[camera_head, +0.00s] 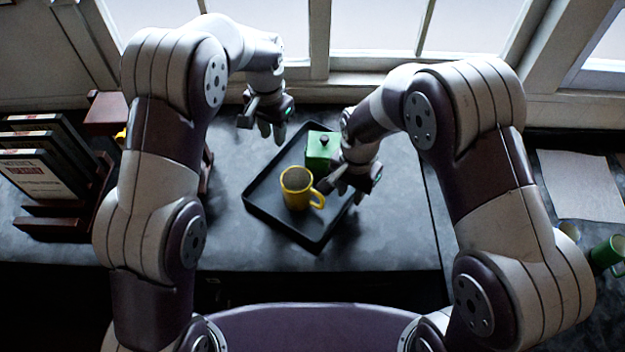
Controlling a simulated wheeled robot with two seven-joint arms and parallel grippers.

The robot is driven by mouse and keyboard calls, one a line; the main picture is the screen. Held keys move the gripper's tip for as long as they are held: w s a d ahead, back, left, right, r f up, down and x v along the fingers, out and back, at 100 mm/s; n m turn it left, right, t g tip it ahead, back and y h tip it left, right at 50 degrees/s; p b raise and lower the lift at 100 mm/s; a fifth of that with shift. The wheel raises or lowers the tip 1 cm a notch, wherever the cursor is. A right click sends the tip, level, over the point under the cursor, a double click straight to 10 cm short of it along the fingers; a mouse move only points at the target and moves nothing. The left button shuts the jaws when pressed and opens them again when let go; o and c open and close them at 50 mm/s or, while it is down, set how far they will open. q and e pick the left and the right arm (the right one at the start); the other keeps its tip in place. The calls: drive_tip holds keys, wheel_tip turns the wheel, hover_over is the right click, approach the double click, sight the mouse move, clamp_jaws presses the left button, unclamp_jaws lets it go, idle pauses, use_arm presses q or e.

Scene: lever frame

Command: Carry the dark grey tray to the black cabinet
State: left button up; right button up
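The dark grey tray (280,226) lies turned at an angle on the dark countertop. A yellow mug (297,188) stands on it, with its handle to the right. A green lidded box (321,146) with a dark knob stands on the tray behind the mug. My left gripper (267,130) hangs above the counter by the tray's back left edge, apart from the mug and box. My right gripper (341,190) is over the tray's right side, close to the mug's handle; I cannot tell if it touches anything. The finger gaps are too small to judge. I cannot make out the black cabinet.
A dark red rack (60,215) with framed or boxed items stands at the left. A green mug (607,254) and a pale sheet (580,185) are at the right. Windows rise behind the counter. The counter in front of the tray is clear.

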wheel_tip(320, 180, up, 11)
drive_tip(key=shift+f, duration=0.1)
idle(0.4)
